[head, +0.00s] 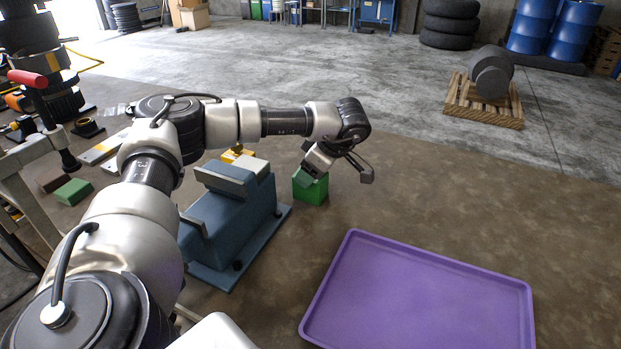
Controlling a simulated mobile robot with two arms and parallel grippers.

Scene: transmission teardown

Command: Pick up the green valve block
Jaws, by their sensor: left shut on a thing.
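A bright green block (312,190) stands on the brown work surface, just right of the blue vise-like fixture. My left gripper (313,173) reaches down onto it from above and is shut on its top part. The block's upper edge is partly hidden by the gripper. I cannot tell whether its base touches the surface. A second, darker green flat block (73,191) lies at the far left of the surface. My right gripper is not in view.
The blue fixture (215,225) with grey jaws stands close left of the gripper. A yellow part (236,154) is behind it. An empty purple tray (425,295) lies at the front right. The surface between block and tray is clear. A brown block (53,179) lies far left.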

